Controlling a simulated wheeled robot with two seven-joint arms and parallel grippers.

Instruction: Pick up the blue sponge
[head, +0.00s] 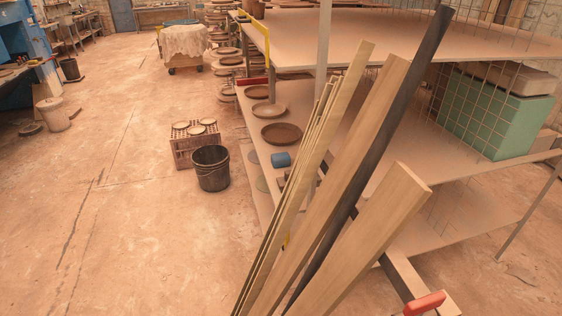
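A small blue object (281,160), which looks like the blue sponge, sits on the middle level of the shelf rack (258,178), near its front edge. It lies just left of the leaning boards and below a brown round dish (282,133). It is small in the view, so its exact shape is hard to tell. Neither of my grippers shows in the head view, and nothing is seen touching the blue object.
Long wooden boards (372,135) and a dark bar (400,95) lean across the rack, close in front. A black bucket (211,168) and a crate with dishes (196,150) stand left of the rack. A green box (497,115) sits behind wire mesh. Open floor (120,230) lies left.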

